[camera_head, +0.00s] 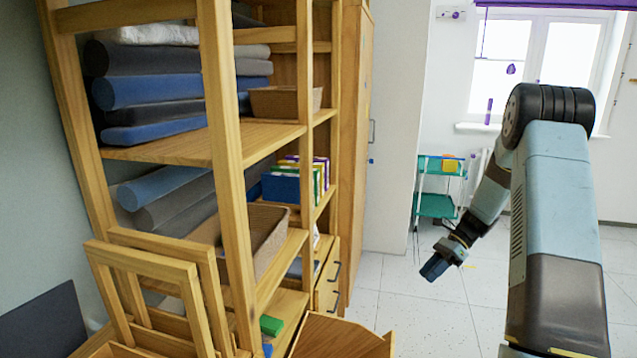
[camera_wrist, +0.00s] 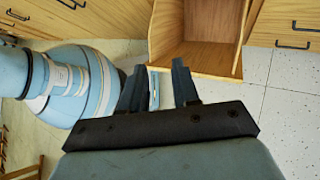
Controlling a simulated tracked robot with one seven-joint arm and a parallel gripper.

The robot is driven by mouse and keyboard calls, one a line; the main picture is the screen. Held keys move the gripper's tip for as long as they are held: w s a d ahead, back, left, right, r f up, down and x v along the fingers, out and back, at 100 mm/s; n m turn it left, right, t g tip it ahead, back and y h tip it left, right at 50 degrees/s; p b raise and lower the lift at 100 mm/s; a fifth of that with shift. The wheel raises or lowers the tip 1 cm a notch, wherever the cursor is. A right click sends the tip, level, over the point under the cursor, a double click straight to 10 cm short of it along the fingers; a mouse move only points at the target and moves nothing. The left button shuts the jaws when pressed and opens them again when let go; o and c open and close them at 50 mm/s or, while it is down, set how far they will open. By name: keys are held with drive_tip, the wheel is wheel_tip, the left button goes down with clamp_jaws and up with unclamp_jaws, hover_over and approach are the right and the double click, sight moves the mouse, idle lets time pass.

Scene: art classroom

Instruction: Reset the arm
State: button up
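My arm (camera_head: 557,190) rises at the right in the head view and bends down at its elbow. My gripper (camera_head: 434,267) hangs at its lower end, in front of the tiled floor. In the wrist view the two dark fingers of my gripper (camera_wrist: 158,68) stand apart with a gap between them. A small pale blue patch shows in that gap; I cannot tell what it is, and nothing is visibly clamped.
A wooden shelf (camera_head: 228,100) with rolls and boxes fills the left. Wooden frames (camera_head: 150,275) lean before it. An open wooden box (camera_head: 340,335), also in the wrist view (camera_wrist: 205,58), stands nearby. A green cart (camera_head: 437,206) is farther back. Floor between is clear.

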drive_tip(key=s+a+r+n+t+h, duration=0.25)
drive_tip(key=s+a+r+n, duration=0.35)
drive_tip(key=r, duration=0.5)
drive_tip(key=s+a+r+n+t+h, duration=0.1)
drive_tip(key=s+r+n+h, duration=0.3)
drive_tip(key=s+r, duration=0.55)
drive_tip(key=s+a+r+n+t+h, duration=0.1)
drive_tip(key=s+r+n, duration=0.3)
drive_tip(key=s, duration=0.4)
drive_tip(key=s+a+r+n+t+h, duration=0.1)
drive_tip(key=s+r+n+t, duration=0.3)
drive_tip(key=s, duration=0.4)
drive_tip(key=shift+s+r+t+h, duration=0.25)
drive_tip(key=shift+r+t+h, duration=0.1)
drive_tip(key=shift+h, duration=0.1)
drive_tip(key=shift+s, duration=0.1)
